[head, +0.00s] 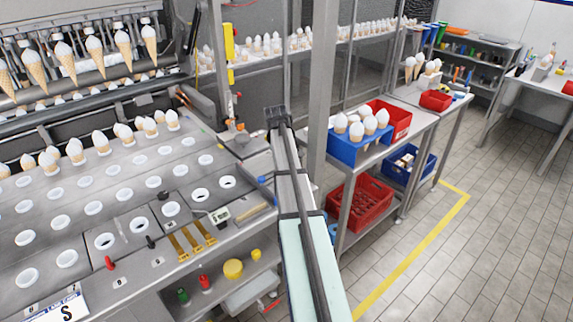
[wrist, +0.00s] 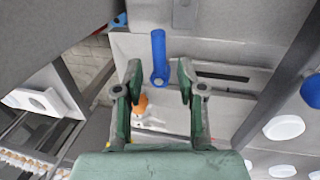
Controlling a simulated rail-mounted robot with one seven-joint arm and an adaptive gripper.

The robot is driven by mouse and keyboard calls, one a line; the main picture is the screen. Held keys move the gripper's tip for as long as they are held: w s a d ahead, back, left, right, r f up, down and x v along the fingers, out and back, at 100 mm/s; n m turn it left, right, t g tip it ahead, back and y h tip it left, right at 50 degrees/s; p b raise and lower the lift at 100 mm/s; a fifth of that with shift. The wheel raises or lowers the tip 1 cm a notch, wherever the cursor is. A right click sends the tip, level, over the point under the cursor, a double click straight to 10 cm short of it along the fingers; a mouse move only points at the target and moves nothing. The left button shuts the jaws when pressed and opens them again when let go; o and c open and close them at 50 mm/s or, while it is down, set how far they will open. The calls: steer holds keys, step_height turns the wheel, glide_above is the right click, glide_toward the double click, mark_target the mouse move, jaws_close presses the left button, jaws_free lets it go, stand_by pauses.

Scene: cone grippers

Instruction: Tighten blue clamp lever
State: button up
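The blue clamp lever (wrist: 158,55) shows in the wrist view as a blue handle with a round, holed end. It lies against a grey metal surface, just past my fingertips and roughly centred between them. My gripper (wrist: 158,76) has green fingers, spread apart with a clear gap and nothing held. In the head view my arm reaches out along the right end of the ice cream cone machine, with the dark gripper end (head: 277,117) at its far end. A small blue part (head: 262,180) shows beside the arm there; I cannot tell if it is the same lever.
The machine deck (head: 140,190) with white-ringed holes and cones lies left of my arm. A metal post (head: 322,90) stands close on the right, beside a table with a blue crate (head: 345,150) of cones. In the wrist view a blue round part (wrist: 311,91) is at the right edge.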

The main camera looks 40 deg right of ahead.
steer(key=shift+f, duration=0.15)
jaws_close()
steer(key=shift+n, duration=0.4)
steer(key=shift+d+n+t, duration=0.2)
steer(key=shift+n+t, duration=0.05)
steer(key=shift+n, duration=1.05)
steer(key=shift+d+n+t, duration=0.15)
steer(key=shift+n+t, duration=0.1)
steer(key=shift+n, duration=1.05)
